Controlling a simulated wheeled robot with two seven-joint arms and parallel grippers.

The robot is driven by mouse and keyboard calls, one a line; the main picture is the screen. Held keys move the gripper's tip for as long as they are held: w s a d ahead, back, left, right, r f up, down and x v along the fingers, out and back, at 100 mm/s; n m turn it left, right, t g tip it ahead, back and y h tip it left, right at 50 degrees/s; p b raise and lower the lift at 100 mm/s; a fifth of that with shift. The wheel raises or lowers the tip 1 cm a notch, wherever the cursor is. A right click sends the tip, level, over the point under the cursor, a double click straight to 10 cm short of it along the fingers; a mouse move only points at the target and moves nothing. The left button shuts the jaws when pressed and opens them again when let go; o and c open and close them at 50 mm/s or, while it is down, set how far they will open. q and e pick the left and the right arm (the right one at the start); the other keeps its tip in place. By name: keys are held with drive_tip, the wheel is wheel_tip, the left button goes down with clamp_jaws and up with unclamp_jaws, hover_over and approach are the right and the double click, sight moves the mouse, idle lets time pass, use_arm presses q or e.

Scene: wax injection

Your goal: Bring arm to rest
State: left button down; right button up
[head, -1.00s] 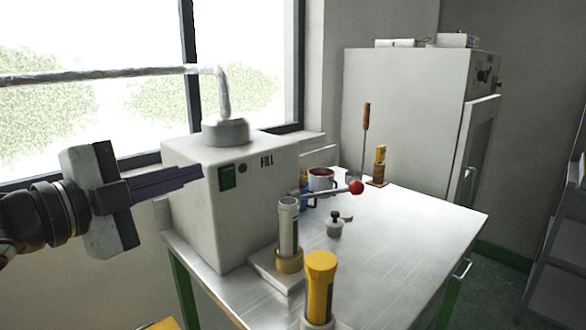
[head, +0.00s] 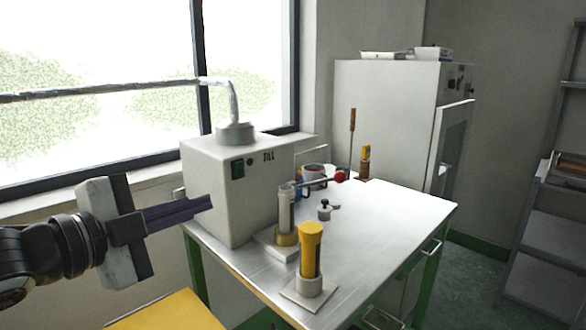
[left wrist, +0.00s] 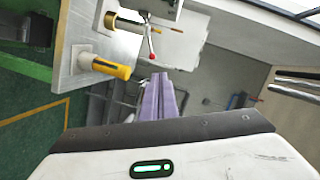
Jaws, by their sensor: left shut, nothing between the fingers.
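My left gripper (head: 210,203) comes in from the left in the head view, in front of the white FILL machine (head: 222,205). Its purple fingers are together with nothing between them. In the left wrist view the closed fingers (left wrist: 162,85) point away from the camera. The gripper is apart from everything on the table (head: 400,215). My right gripper is in neither view.
A yellow-capped cylinder (head: 311,245) stands on a plate at the table's front. The table's right side is clear.

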use_arm(q)
drive_tip(key=s+d+f+n+g+y, duration=0.15)
drive_tip(key=s+f+n, duration=0.25)
drive_tip(key=f, duration=0.8)
drive_tip(key=s+f+n+g+y, duration=0.25)
drive_tip(key=f+n, duration=0.25)
drive_tip(key=f, duration=0.6)
drive_tip(key=s+a+f+n+g+y, duration=0.2)
drive_tip(key=s+a+f+n+g, duration=0.15)
drive_tip(key=s+f, duration=0.65)
drive_tip(key=s+a+f+n+g+y, duration=0.25)
drive_tip(key=s+a+f+n, duration=0.35)
drive_tip(key=s, duration=0.5)
drive_tip(key=w+d+f+t+h+b, duration=0.1)
drive_tip(key=w+d+f+t, duration=0.1)
drive_tip(key=f, duration=0.5)
drive_tip(key=w+d+f+t+h+b, duration=0.1)
drive_tip(key=w+d+f+t, duration=0.1)
drive_tip(key=d+f, duration=0.3)
wheel_tip(320, 180, down, 3)
drive_tip(key=shift+d+r+m+t+b, duration=0.2)
drive_tip(key=shift+m+t+b, duration=0.15)
drive_tip(key=shift+m, duration=0.1)
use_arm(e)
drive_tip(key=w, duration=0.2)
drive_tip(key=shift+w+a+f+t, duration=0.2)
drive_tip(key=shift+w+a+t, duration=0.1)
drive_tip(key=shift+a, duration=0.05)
use_arm(q)
drive_tip(key=shift+h, duration=0.25)
